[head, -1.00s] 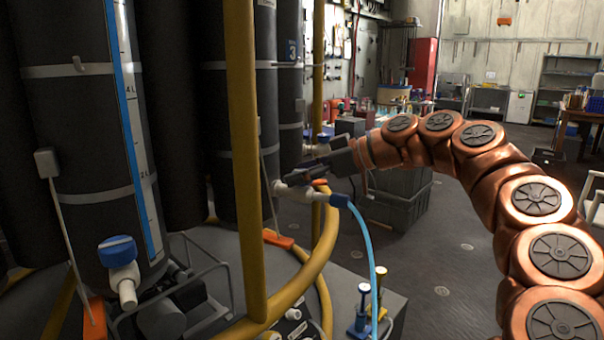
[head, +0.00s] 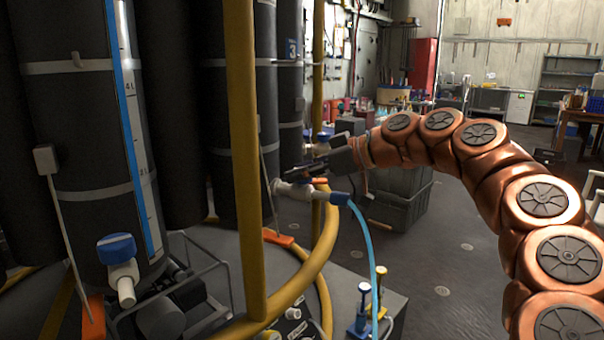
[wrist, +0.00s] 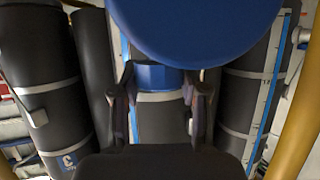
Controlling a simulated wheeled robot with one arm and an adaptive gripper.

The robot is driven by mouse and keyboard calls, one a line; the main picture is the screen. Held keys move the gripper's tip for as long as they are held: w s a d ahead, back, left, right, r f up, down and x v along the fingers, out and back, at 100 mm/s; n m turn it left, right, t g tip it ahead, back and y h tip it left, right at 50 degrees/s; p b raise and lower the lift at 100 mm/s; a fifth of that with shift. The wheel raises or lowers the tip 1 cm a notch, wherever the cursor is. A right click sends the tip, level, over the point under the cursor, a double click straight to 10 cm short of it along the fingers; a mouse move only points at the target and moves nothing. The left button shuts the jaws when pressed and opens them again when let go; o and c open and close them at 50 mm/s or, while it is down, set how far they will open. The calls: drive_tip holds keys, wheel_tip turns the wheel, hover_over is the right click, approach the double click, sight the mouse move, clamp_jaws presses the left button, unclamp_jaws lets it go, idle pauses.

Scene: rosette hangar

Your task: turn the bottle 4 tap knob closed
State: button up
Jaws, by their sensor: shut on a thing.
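My gripper (head: 305,170) is at the white tap (head: 292,190) in the middle of the head view. A pale blue hose (head: 370,240) hangs from this tap's blue-ended outlet. In the wrist view, my gripper's fingers (wrist: 162,88) stand on both sides of a blue piece (wrist: 158,75), which I take to be the tap knob, and are shut on it. A large blue disc (wrist: 195,30) fills the top of the wrist view, close to the camera. In the head view my gripper hides the knob, and its turn angle cannot be told.
A yellow upright pipe (head: 243,150) stands left of the tap, with a curved yellow pipe (head: 315,275) below. Dark bottles (head: 75,130) fill the left; one has another blue-knobbed tap (head: 117,249). Grey crates (head: 400,195) stand behind my gripper. Floor at right is open.

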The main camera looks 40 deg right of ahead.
drive_tip(key=m+h+b, duration=0.1)
drive_tip(key=b, duration=0.1)
drive_tip(key=m+t+h+b, duration=0.1)
drive_tip(key=m+h, duration=0.1)
drive_tip(key=shift+f+t+h+b, duration=0.3)
drive_tip(key=shift+b, duration=0.1)
drive_tip(key=m+h+b, duration=0.1)
drive_tip(key=m+h, duration=0.2)
drive_tip(key=shift+r+t, duration=0.2)
drive_tip(key=shift+t, duration=0.1)
drive_tip(key=shift+r+m+g+h+p, duration=0.15)
drive_tip(key=shift+m+g+h+p, duration=0.4)
drive_tip(key=shift+m+h, duration=2.2)
drive_tip(key=shift+m+g+h+p, duration=0.45)
drive_tip(key=shift+m+h, duration=0.3)
drive_tip(key=shift+h, duration=0.4)
drive_tip(key=shift+m+h, duration=0.4)
drive_tip(key=o, duration=1.2)
drive_tip(key=shift+g, duration=0.3)
drive_tip(key=shift+c, duration=0.2)
drive_tip(key=shift+r, duration=4.95)
